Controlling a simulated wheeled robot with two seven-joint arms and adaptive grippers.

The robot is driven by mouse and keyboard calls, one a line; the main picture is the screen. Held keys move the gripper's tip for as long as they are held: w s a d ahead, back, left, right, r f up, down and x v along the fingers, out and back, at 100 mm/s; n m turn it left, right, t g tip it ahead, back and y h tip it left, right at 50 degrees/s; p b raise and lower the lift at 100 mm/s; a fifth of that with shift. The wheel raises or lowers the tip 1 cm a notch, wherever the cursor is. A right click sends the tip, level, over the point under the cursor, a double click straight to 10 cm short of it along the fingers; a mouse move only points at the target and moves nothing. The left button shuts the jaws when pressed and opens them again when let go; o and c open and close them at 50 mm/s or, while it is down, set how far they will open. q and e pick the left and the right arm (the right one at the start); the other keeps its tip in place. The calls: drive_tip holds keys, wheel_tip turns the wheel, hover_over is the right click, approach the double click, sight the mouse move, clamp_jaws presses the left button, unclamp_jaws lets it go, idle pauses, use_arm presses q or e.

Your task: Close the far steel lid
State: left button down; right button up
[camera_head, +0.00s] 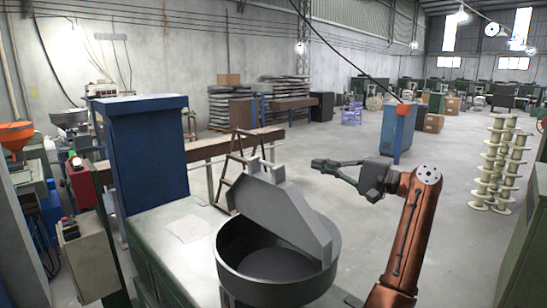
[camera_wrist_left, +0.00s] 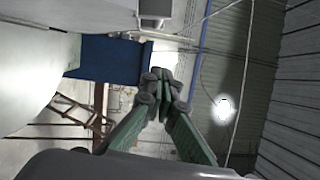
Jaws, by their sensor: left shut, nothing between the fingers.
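The steel lid (camera_head: 285,208) is a grey faceted plate in the head view. It stands raised and tilted over the round dark steel pan (camera_head: 335,262), whose inside is partly open to view. My left gripper (camera_head: 318,164) is to the right of the lid's upper part, pointing left, with its fingers together and nothing held. It appears apart from the lid. In the left wrist view the closed green fingers (camera_wrist_left: 158,88) meet at their tips. A pale surface fills that view's left side; I cannot tell if it is the lid. My right gripper is not in view.
A tall blue cabinet (camera_head: 150,155) stands left of the pan on the green machine. A brown frame (camera_head: 240,165) leans behind the lid.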

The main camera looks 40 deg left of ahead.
use_arm(q)
drive_tip(key=s+a+p, duration=0.2)
drive_tip(key=s+a, duration=0.3)
drive_tip(key=a, duration=0.4)
drive_tip(key=shift+a+f+p, duration=0.35)
drive_tip(key=shift+a+f, duration=0.05)
drive_tip(key=shift+f, duration=0.05)
drive_tip(key=shift+s+d, duration=0.1)
drive_tip(key=shift+d, duration=0.05)
drive_tip(key=shift+s, duration=0.1)
